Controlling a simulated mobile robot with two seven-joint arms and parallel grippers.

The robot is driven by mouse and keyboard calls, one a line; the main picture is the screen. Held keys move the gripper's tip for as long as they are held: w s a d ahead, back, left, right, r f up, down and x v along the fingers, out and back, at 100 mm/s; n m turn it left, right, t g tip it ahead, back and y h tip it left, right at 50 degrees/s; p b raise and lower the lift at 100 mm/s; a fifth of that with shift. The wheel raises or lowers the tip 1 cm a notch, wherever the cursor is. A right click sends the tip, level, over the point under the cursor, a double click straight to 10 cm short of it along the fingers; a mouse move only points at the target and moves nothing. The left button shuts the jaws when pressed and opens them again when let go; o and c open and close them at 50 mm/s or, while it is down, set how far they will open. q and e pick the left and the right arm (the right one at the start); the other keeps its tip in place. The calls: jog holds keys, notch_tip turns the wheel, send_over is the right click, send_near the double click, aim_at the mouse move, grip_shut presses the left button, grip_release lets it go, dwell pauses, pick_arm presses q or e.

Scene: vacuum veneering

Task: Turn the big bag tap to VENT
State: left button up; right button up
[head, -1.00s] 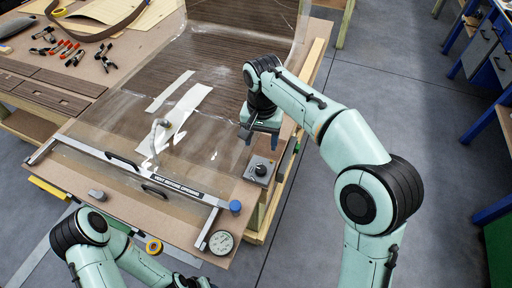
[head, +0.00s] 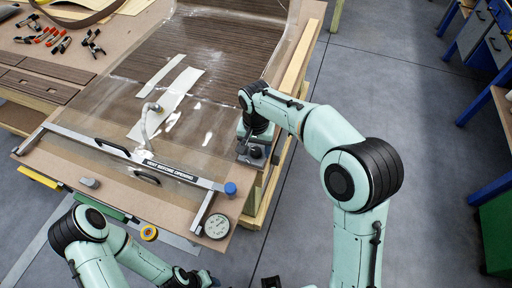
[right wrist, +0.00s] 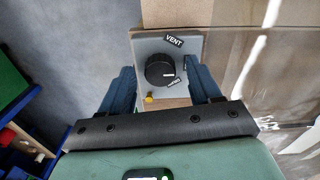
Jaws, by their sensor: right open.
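The big bag tap is a round black knob (right wrist: 160,70) on a grey box, seen between my fingers in the right wrist view. A VENT label (right wrist: 173,41) sits above and right of the knob, and a second, hard-to-read label (right wrist: 174,82) at its lower right. A white mark on the knob faces right, nearer the lower label. In the head view the knob (head: 256,152) is partly covered by my right gripper (head: 246,140). That gripper is open, its blue fingers (right wrist: 160,88) on either side of the knob. My left gripper (head: 198,280) is at the bottom edge, its fingers unclear.
A clear bag covers the dark slatted panel (head: 205,60) on the table. A long closing bar (head: 130,155) with a blue knob end (head: 230,188) and a round gauge (head: 217,226) lie near the front. Clamps (head: 52,37) lie at the far left. Floor is free on the right.

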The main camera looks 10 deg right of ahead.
jog(key=c, duration=1)
jog(key=shift+c, duration=0.2)
pick_arm(q)
jog(key=shift+w+r, duration=0.15)
jog(key=shift+r, duration=0.1)
pick_arm(e)
jog(key=shift+n, duration=0.3)
jog(key=shift+r+n+p, duration=0.1)
jog(key=shift+n+p, duration=0.45)
jog(key=shift+n, duration=0.45)
jog(key=n+p, duration=0.1)
jog(key=n, duration=0.2)
jog(key=shift+n, duration=0.3)
pick_arm(q)
jog(key=shift+t, duration=0.3)
jog(key=w+r, duration=0.1)
jog(key=r, duration=0.1)
jog(key=w+r+p, duration=0.1)
jog(key=w+r, duration=0.1)
jog(key=shift+w, duration=0.15)
pick_arm(e)
jog(key=n, duration=0.5)
jog(key=shift+n, duration=0.3)
